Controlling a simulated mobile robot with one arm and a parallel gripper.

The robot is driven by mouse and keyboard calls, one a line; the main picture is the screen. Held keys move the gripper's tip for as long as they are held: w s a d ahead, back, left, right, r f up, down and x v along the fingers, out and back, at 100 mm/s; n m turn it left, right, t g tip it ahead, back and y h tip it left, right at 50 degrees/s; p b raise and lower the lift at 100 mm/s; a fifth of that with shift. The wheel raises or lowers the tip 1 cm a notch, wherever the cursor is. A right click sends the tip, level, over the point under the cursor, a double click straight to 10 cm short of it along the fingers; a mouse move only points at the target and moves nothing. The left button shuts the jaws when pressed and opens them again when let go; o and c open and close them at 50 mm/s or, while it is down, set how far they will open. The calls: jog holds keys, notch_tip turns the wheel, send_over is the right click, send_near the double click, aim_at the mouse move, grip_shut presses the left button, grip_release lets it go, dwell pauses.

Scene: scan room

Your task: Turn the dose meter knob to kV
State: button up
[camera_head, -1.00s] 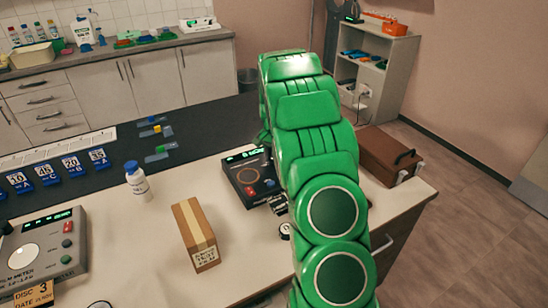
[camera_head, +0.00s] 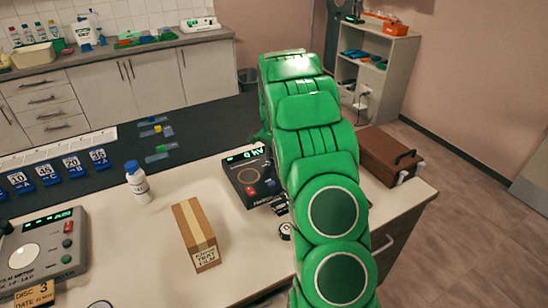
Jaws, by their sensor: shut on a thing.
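The dose meter (camera_head: 241,176) is a dark box on the pale bench, just left of my green arm. Its green display (camera_head: 243,156) appears to read "0 kV". The knob is hidden behind my arm. Only a small dark part of my gripper (camera_head: 280,207) shows at the meter's front right corner, beside the arm. My gripper is shut on the knob, though the arm covers the grip itself.
A cardboard box (camera_head: 196,234) and a white bottle (camera_head: 138,183) stand left of the meter. A grey film meter (camera_head: 40,250) is at far left. A small round item (camera_head: 286,231) lies near the arm. A brown case (camera_head: 390,155) sits right.

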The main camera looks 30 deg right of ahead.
jog(key=o, duration=1)
jog(key=shift+o, duration=0.2)
notch_tip(320, 180, up, 7)
jog(key=shift+f, duration=0.15)
jog(key=shift+r, duration=0.5)
jog(key=shift+a, duration=0.1)
